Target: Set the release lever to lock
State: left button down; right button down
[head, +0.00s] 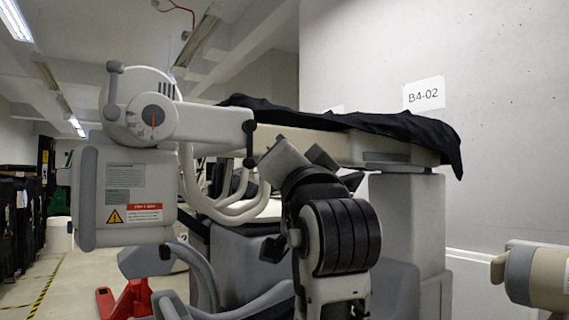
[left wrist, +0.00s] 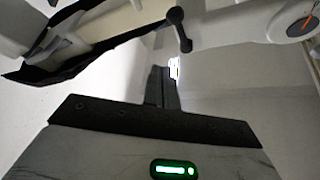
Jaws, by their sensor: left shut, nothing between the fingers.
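A short dark lever with a knob at each end (head: 250,145) stands upright on the end of the pale machine arm (head: 210,125). It also shows at the top of the left wrist view (left wrist: 179,30). A second, grey lever with rounded ends (head: 113,90) is on the left of the machine head. I cannot tell which is the release lever; no lock marking is readable. A round dial with a red pointer (head: 153,122) sits between them. My left gripper (left wrist: 165,75) is shut and empty, its fingertips apart from the dark lever in the picture. In the head view its fingertips are not clear.
A black cloth (head: 400,128) drapes over the cart top. A grey box with a warning label (head: 130,195) hangs below the dial. Curved white tubes (head: 235,205) lie beside my left arm. A wall (head: 500,120) closes the back right; a red pallet jack (head: 130,298) stands lower left.

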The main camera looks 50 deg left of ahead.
pick_arm(q)
jog(key=shift+s+d+f, duration=0.1)
jog(key=shift+s+d, duration=0.55)
jog(key=shift+d, duration=0.25)
